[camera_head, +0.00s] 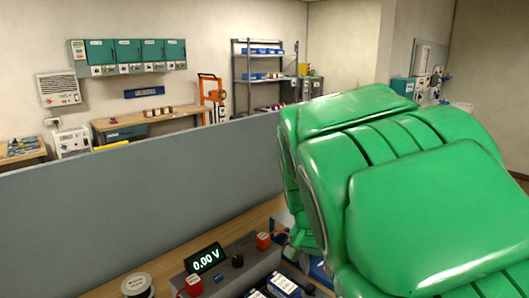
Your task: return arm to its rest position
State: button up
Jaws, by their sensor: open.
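My green arm (420,190) fills the right side of the view, close to the camera. Its thick rounded segments are folded together above the wooden workbench. My gripper is not in view. The arm hides part of the bench and the lower right of the room. I see nothing held.
Beyond are a shelf rack (258,72), teal wall cabinets (130,52) and another bench.

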jog(key=s+d+f+n, duration=0.2)
jog(key=s+d+n, duration=0.15)
jog(key=s, duration=0.55)
jog(key=s+d+f+n, duration=0.2)
jog(key=s+d+n, duration=0.15)
jog(key=s, duration=0.55)
jog(key=s+a+r+m+g+y, duration=0.1)
jog(key=s+a, duration=0.1)
jog(key=s, duration=0.3)
jog(key=s+a+r+m+y, duration=0.1)
jog(key=s+a+r, duration=0.1)
jog(key=s, duration=0.2)
jog(key=shift+s+r+g, duration=0.25)
jog(key=shift+s+g, duration=0.15)
jog(key=shift+c, duration=0.3)
